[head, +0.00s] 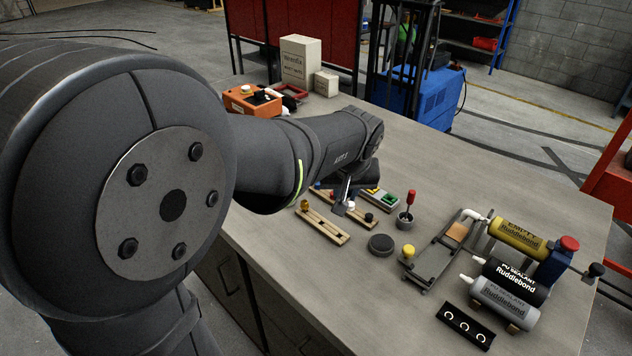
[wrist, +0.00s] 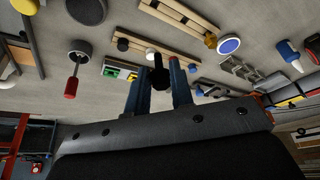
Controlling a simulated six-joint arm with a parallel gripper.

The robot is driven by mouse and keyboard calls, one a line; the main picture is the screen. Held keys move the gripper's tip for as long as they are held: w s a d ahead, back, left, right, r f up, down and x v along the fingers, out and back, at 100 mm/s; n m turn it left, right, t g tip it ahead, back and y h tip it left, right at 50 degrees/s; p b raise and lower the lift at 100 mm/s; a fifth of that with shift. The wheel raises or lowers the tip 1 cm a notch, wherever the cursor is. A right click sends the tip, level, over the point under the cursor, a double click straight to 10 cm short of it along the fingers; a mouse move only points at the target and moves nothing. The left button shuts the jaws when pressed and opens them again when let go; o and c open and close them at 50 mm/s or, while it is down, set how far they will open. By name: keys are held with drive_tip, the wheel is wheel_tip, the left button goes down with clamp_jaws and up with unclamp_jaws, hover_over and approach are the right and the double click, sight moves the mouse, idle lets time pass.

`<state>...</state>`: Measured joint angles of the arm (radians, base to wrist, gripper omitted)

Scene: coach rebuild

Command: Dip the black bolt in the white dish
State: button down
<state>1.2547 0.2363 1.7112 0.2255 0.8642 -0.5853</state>
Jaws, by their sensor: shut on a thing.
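My gripper (head: 344,198) hangs over the bench beside the wooden racks. In the wrist view its two fingers (wrist: 159,83) are closed on a black bolt (wrist: 159,72), its dark head showing between them. The bolt is not clearly visible in the head view. The white dish (wrist: 228,44) shows in the wrist view as a white-rimmed round dish with blue inside, to the upper right of the fingers and apart from the bolt. I cannot make it out in the head view, where my arm covers that area.
Two wooden racks (head: 322,225) (wrist: 154,48) hold bolts, including a yellow one (head: 304,204) and another black one (head: 368,217). A pot (head: 405,221) with a red-handled tool, a dark disc (head: 381,244) and sealant cartridges (head: 505,290) stand to the right.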

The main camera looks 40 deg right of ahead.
drive_tip(key=w+a+f, duration=0.1)
drive_tip(key=w+f, duration=0.1)
drive_tip(key=w, duration=1.7)
drive_tip(key=shift+a+f, duration=0.1)
drive_tip(key=shift+f, duration=3)
drive_tip(key=shift+f, duration=0.6)
drive_tip(key=shift+r, duration=0.1)
wheel_tip(320, 180, up, 7)
